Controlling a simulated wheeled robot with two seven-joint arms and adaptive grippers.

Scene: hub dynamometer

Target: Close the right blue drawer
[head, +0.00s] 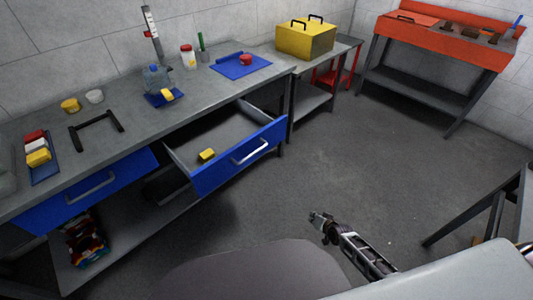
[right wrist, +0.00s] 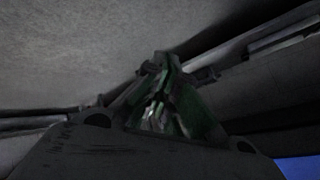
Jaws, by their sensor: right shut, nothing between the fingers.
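The right blue drawer (head: 240,157) is pulled well out from under the long grey workbench, in the middle of the head view. It has a silver bar handle (head: 249,151) on its front. A small yellow block (head: 207,155) lies inside the drawer. My right gripper (head: 318,219) is shut and empty, over the floor in front of and to the right of the drawer, apart from it. In the right wrist view the gripper fingers (right wrist: 165,100) show dark and close together. A blue patch shows at the lower right corner there. My left gripper is not in view.
The left blue drawer (head: 85,190) is shut. The workbench (head: 130,110) carries a bottle, a blue mat, jars and blocks. A yellow toolbox (head: 306,41) stands on a side table, and a red-topped bench (head: 440,40) is at the back right. The floor (head: 340,150) right of the drawer is clear.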

